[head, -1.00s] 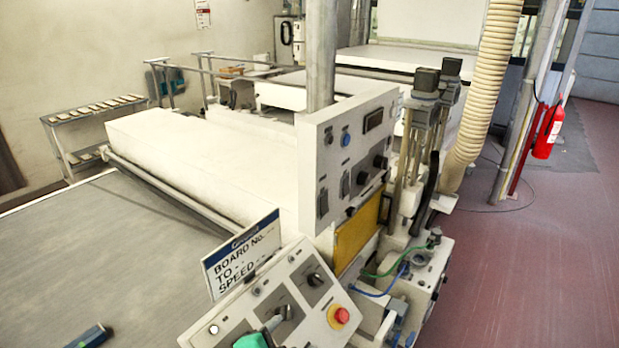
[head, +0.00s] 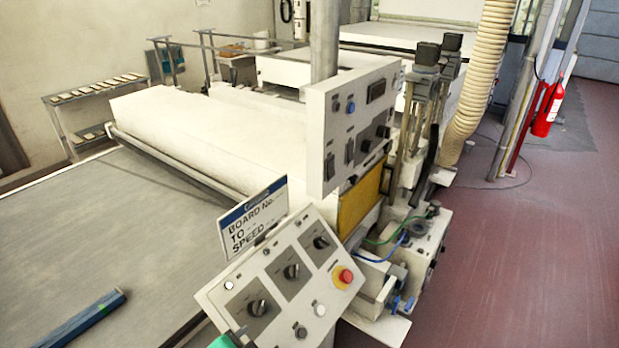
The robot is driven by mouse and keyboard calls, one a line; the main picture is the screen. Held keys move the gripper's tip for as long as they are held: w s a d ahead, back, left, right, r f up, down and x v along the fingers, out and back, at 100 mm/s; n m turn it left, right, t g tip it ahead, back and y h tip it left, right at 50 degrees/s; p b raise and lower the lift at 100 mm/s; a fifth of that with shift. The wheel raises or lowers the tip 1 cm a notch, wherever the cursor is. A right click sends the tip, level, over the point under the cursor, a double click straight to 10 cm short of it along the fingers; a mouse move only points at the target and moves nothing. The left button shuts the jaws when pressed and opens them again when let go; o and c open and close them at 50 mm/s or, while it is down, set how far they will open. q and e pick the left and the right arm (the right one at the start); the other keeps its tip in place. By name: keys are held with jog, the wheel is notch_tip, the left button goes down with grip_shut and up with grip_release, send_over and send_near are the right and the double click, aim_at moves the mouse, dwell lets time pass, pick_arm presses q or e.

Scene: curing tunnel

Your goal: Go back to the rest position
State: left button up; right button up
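A teal part of a gripper (head: 224,341), seemingly my left one, shows at the bottom edge, with a small dark tip beside it. It lies just below the left knob (head: 258,307) of the sloped control panel (head: 313,290). Most of it is cut off, so its opening is not visible. Nothing held can be made out. My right gripper is out of view. The panel also carries a middle knob (head: 291,271), a right knob (head: 321,242) and a red emergency button (head: 345,275).
A board sign (head: 253,218) stands behind the panel. A dark blue bar (head: 90,318) lies on the grey conveyor (head: 110,220). An upright control box (head: 350,125) rises behind the panel. A red extinguisher (head: 547,108) is at the right. The reddish floor (head: 540,240) on the right is open.

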pick_arm(q)
jog(key=s+a+f+n+g+y, duration=0.1)
jog(key=s+a+f+n+g, duration=0.25)
jog(key=s+a+f, duration=0.35)
jog(key=s+a+f+n+g+y, duration=0.1)
jog(key=s+a+f+n+g, duration=0.3)
jog(key=s, duration=0.5)
jog(key=s+f+b+x, duration=0.1)
jog(key=s+b+x, duration=0.15)
jog(key=x, duration=1.35)
jog(key=s+a+b+x, duration=0.15)
jog(key=s+x, duration=0.25)
jog(key=x, duration=1.2)
jog(key=s+a+f+b, duration=0.1)
jog(key=s+f+b, duration=0.1)
jog(key=s+f, duration=0.7)
jog(key=s+a+f+g+b, duration=0.1)
jog(key=s+a+f, duration=0.1)
jog(key=s+f, duration=0.8)
notch_tip(320, 180, down, 5)
jog(key=shift+r+b, duration=0.15)
jog(key=shift+b, duration=0.25)
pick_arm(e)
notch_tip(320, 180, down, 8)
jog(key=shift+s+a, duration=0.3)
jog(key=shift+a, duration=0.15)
